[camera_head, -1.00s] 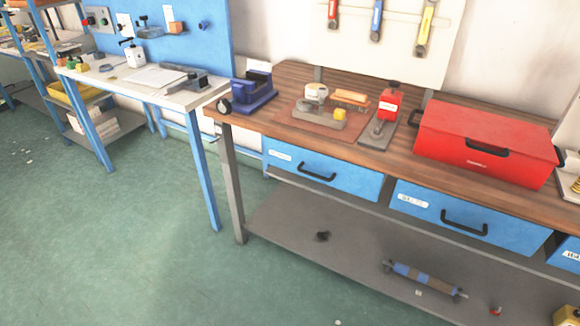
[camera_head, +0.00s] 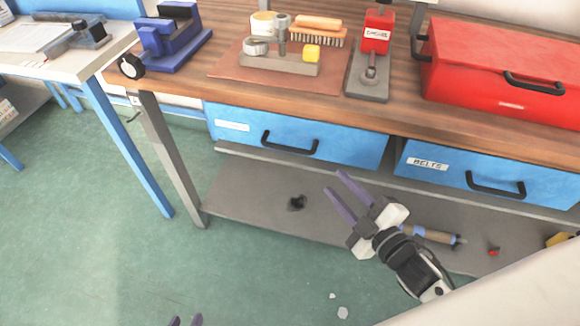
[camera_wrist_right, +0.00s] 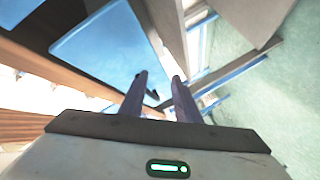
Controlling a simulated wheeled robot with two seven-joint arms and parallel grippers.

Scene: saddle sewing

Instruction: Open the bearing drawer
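Two blue drawers sit under the wooden bench top. The left drawer (camera_head: 235,125) has a label too blurred to read, and the right drawer (camera_head: 450,163) is labelled BELTS. Both look closed. The left drawer has a black handle (camera_head: 290,149). My right gripper (camera_head: 334,181) is open and empty, in front of and below the left drawer, apart from its handle. In the right wrist view its two fingers (camera_wrist_right: 159,76) are spread, with a blue drawer front (camera_wrist_right: 105,50) beyond.
The bench top holds a blue vise (camera_head: 170,40), a brown mat (camera_head: 225,75) with tools, a red press (camera_head: 377,35) and a red toolbox (camera_head: 490,65). A grey lower shelf (camera_head: 245,200) carries a roller (camera_head: 432,236). The floor in front is mostly clear.

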